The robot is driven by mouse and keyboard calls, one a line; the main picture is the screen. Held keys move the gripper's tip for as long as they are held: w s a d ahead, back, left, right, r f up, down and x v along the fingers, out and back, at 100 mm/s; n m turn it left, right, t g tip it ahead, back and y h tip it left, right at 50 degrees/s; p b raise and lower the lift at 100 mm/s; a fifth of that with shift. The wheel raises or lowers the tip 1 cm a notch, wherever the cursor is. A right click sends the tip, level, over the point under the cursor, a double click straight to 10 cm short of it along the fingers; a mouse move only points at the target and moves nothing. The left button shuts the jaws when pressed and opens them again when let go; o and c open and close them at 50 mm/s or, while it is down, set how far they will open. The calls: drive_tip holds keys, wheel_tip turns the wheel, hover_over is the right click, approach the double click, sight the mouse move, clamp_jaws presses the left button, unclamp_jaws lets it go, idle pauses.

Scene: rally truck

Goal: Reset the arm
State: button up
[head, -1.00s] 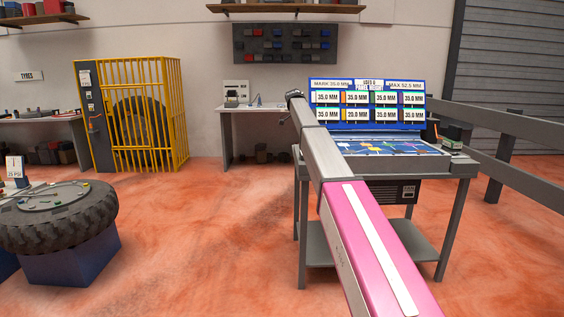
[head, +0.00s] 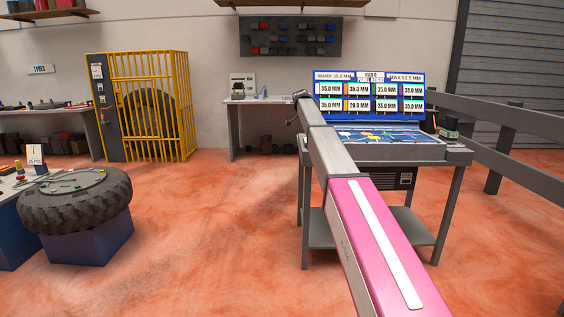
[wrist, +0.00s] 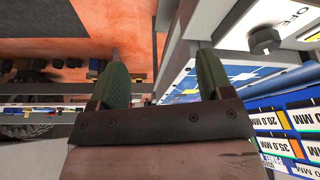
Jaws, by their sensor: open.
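My arm (head: 375,240), pink and grey, reaches forward from the bottom of the head view toward the workbench (head: 440,152). Its far end, with my gripper, is small and partly hidden in the head view, near the left edge of the bench. In the wrist view my gripper (wrist: 160,85) shows two green-padded fingers set wide apart, with nothing between them. Part of the bench lies close to the right finger. The blue board (head: 368,95) with several millimetre labels stands at the back of the bench, and its labels show at the lower right of the wrist view.
A tyre (head: 78,212) lies on a blue block at the left. A yellow cage (head: 160,105) and a small table (head: 255,99) stand along the back wall. Grey rails (head: 500,110) run along the right. The orange floor (head: 210,220) between tyre and bench is clear.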

drive_tip(key=s+d+f+n+y, duration=0.25)
drive_tip(key=s+f+n, duration=0.45)
drive_tip(key=s+f, duration=1.7)
drive_tip(key=s+f+n, duration=0.2)
drive_tip(key=s+f, duration=0.3)
drive_tip(key=s, duration=0.5)
drive_tip(key=s+d+f+n+y, duration=0.1)
drive_tip(key=s+f+n, duration=0.2)
drive_tip(key=s+f, duration=0.3)
drive_tip(key=s+f+n+g, duration=0.1)
drive_tip(key=s+f, duration=0.5)
drive_tip(key=s, duration=0.8)
drive_tip(key=shift+d+n+y, duration=0.2)
drive_tip(key=shift+n+y, duration=0.15)
drive_tip(key=shift+n, duration=0.35)
